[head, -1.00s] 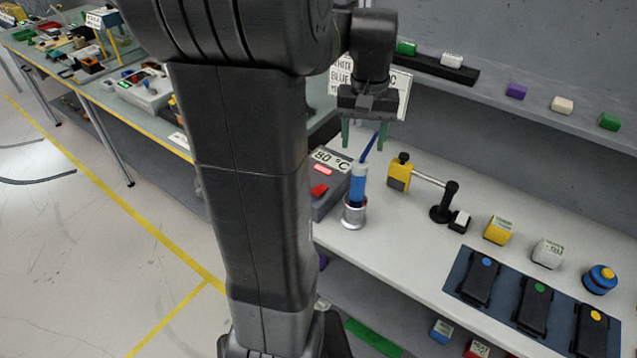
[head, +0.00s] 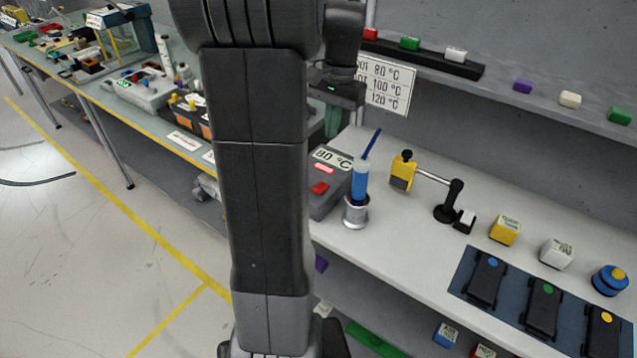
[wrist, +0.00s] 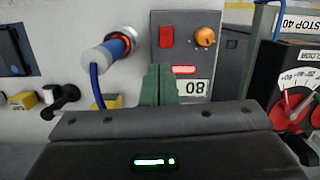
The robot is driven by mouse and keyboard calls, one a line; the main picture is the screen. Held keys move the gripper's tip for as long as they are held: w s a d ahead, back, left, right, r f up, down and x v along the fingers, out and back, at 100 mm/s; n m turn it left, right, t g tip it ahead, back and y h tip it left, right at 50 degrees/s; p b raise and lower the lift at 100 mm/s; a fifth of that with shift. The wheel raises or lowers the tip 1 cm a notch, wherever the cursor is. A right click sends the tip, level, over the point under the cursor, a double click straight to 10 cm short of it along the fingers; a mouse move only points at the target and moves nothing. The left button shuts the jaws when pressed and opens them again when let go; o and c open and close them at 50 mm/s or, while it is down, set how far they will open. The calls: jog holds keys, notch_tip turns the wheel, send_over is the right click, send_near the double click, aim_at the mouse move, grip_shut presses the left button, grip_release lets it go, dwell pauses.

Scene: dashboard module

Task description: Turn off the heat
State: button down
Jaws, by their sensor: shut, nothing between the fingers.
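The grey heater box (head: 327,203) stands at the left end of the white bench, with an "80 °C" label. Its red switch (head: 319,188) shows on top, and also in the wrist view (wrist: 166,36) beside an orange knob (wrist: 205,36). A small red display (wrist: 184,70) is lit on the box. My gripper (head: 332,128) is above the back of the box, its green fingers together and empty. In the wrist view the fingers (wrist: 158,84) are near the box's label edge and appear apart from the switch. My arm hides part of the box's left side in the head view.
A blue tool (head: 360,180) stands upright in a metal holder (head: 356,213) right beside the box. A yellow and black lever fixture (head: 403,171) is further right. A second box with a dial (wrist: 298,98) is at the right in the wrist view.

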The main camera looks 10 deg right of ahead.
aim_at(318, 188)
jog(key=shift+w+a+f+m, duration=0.15)
jog(key=shift+w+a+m, duration=0.35)
jog(key=shift+w+a, duration=0.1)
jog(key=f, duration=0.4)
jog(key=s+a+f, duration=0.1)
jog(key=f, duration=0.4)
jog(key=a+f+p, duration=0.1)
jog(key=f, duration=0.3)
jog(key=shift+s+f, duration=0.4)
jog(key=shift+f, duration=0.1)
